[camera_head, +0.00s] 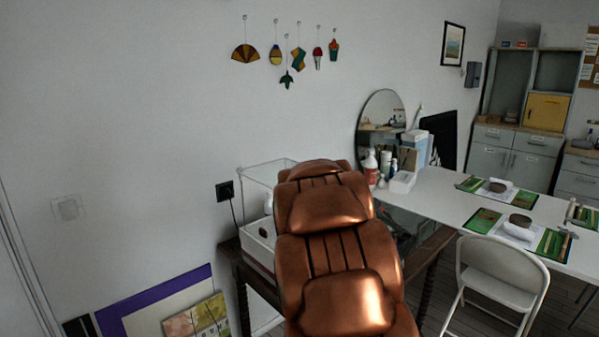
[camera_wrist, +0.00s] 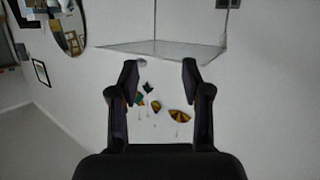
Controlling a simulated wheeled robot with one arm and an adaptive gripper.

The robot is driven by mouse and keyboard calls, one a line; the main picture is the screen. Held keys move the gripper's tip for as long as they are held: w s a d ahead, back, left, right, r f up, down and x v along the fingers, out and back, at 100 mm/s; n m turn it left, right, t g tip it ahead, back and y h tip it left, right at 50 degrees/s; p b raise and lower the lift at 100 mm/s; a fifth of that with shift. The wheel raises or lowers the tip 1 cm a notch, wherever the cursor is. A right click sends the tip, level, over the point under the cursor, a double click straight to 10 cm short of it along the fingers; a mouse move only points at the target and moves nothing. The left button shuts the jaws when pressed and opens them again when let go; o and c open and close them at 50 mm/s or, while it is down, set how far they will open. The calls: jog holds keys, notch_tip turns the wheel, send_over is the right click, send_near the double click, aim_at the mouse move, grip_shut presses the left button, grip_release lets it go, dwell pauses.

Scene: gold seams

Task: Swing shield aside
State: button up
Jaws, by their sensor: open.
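A clear, box-like shield (camera_head: 263,173) with thin pale edges stands over a white tray (camera_head: 258,246) on a dark wooden table at the wall. My copper-coloured arm hides its right part in the head view. In the wrist view, which is upside down, the clear shield (camera_wrist: 170,48) shows at the top, just beyond the fingertips. My gripper (camera_wrist: 160,72) is open, with nothing between its fingers. I cannot tell whether a fingertip touches the shield. The gripper is hidden behind my arm in the head view.
The dark table (camera_head: 436,242) extends right of my arm. A long white table (camera_head: 445,193) holds bottles, a round mirror (camera_head: 381,122) and green mats. A white folding chair (camera_head: 503,272) stands before it. Framed panels (camera_head: 160,306) lean at lower left. Coloured ornaments (camera_head: 299,59) hang on the wall.

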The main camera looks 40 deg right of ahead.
jog(key=shift+w+d+r+n+t+y+p, duration=0.15)
jog(key=shift+w+d+r+n+t+p, duration=0.4)
jog(key=shift+w+d, duration=1.15)
jog(key=shift+w+d+r+m+t+y+b, duration=0.15)
jog(key=shift+w+d+t, duration=0.7)
jog(key=shift+w+d, duration=0.85)
jog(key=shift+w+d+r+n+t+y+p, duration=0.15)
jog(key=shift+w+d+r+t+p, duration=0.4)
jog(key=shift+w+d, duration=1.15)
jog(key=shift+s+d+f, duration=0.1)
jog(key=shift+s+d, duration=0.2)
jog(key=shift+s, duration=0.05)
jog(key=shift+c, duration=0.3)
grip_shut()
